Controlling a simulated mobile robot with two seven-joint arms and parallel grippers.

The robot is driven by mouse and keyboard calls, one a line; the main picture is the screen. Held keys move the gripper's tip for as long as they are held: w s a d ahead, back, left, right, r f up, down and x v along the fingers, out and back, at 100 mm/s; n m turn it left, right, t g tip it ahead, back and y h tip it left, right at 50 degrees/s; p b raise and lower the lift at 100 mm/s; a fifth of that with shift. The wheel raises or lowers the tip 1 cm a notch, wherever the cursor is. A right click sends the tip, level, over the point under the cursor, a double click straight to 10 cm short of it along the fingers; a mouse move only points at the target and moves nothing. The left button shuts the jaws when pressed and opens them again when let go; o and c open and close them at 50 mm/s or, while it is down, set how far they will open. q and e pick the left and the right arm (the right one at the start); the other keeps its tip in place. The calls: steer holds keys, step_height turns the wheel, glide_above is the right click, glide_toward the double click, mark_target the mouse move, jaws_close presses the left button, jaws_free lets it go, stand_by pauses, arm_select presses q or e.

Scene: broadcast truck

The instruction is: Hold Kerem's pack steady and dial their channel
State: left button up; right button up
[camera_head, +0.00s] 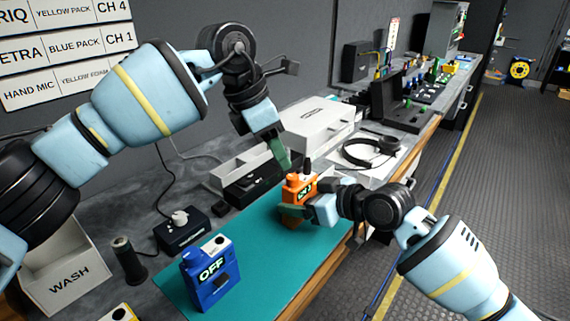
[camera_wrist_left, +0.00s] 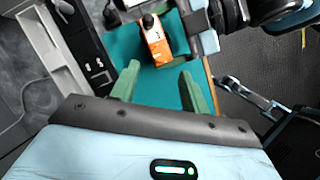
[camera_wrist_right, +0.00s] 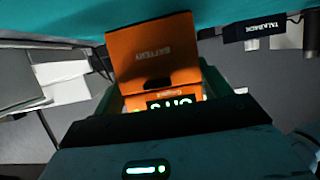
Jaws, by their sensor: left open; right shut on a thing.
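An orange pack (camera_head: 294,194) stands upright at the far end of the teal mat (camera_head: 262,250), with a dark knob on top and a small lit display. My right gripper (camera_head: 303,205) is shut on the orange pack; in the right wrist view the pack (camera_wrist_right: 152,55) sits between its fingers, "BATTERY" on its face and the display partly hidden. My left gripper (camera_head: 283,153) is open, close above the pack and empty; its fingers point toward the pack's top in the left wrist view (camera_wrist_left: 158,85). A blue pack (camera_head: 210,280) reading OFF stands nearer on the mat.
Wall labels (camera_head: 65,45) list a yellow pack CH 4 and a blue pack CH 1. A WASH box (camera_head: 70,270), a dark cylinder (camera_head: 128,262) and a knobbed box (camera_head: 181,230) stand left. Headphones (camera_head: 370,152) lie behind right. The mat between the packs is clear.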

arm_select(q)
steer(key=v, duration=0.6)
steer(key=shift+r, duration=0.1)
arm_select(e)
steer(key=o, duration=1.1)
steer(key=shift+o, duration=0.2)
steer(key=shift+d, duration=0.1)
steer(key=v, duration=1.2)
